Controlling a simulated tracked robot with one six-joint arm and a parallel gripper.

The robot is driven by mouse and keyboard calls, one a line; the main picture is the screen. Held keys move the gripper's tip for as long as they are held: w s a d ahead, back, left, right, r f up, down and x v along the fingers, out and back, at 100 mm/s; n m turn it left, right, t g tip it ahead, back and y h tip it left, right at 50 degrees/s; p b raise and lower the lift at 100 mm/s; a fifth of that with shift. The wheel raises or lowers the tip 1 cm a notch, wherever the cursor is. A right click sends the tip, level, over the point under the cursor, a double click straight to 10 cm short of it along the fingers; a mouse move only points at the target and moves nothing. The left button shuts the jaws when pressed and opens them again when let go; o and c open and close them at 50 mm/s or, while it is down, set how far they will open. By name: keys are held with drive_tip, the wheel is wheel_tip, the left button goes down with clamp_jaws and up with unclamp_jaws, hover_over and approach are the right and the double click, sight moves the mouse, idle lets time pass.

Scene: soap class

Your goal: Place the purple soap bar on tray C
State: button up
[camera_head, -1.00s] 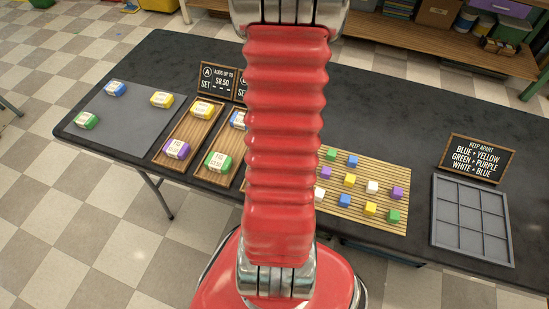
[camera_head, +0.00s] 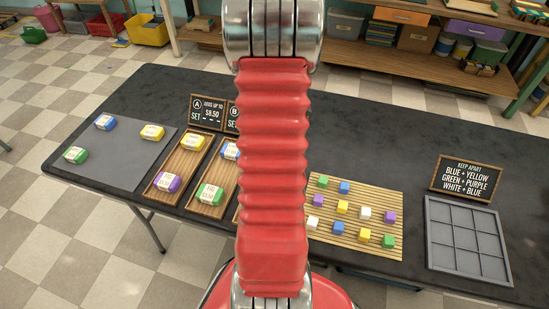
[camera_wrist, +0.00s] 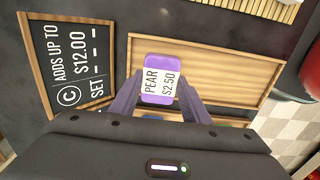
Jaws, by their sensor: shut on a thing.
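The purple soap bar (camera_wrist: 176,62), with a white label reading PEAR $2.50, is in the wrist view. My gripper (camera_wrist: 160,96) is shut on it, its two dark fingers at the bar's sides. The bar shows over the wooden tray C (camera_wrist: 225,75), beside the sign marked C (camera_wrist: 75,55). I cannot tell the height of the bar above the tray. Something blue (camera_wrist: 153,117) shows low between the fingers, mostly hidden. In the head view my red arm hides the gripper, the held bar and most of tray C.
Tray A (camera_head: 184,164) holds a yellow and a purple bar. Tray B (camera_head: 219,178) holds a blue and a green bar. A grey mat (camera_head: 115,150) bears several bars. A slatted board (camera_head: 330,229) with small cubes and a grey grid tray (camera_head: 468,240) stand to the right.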

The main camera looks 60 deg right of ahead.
drive_tip(key=shift+f, duration=1.85)
drive_tip(key=shift+f, duration=0.1)
drive_tip(key=o, duration=1.2)
wheel_tip(320, 180, up, 12)
drive_tip(key=shift+r, duration=0.1)
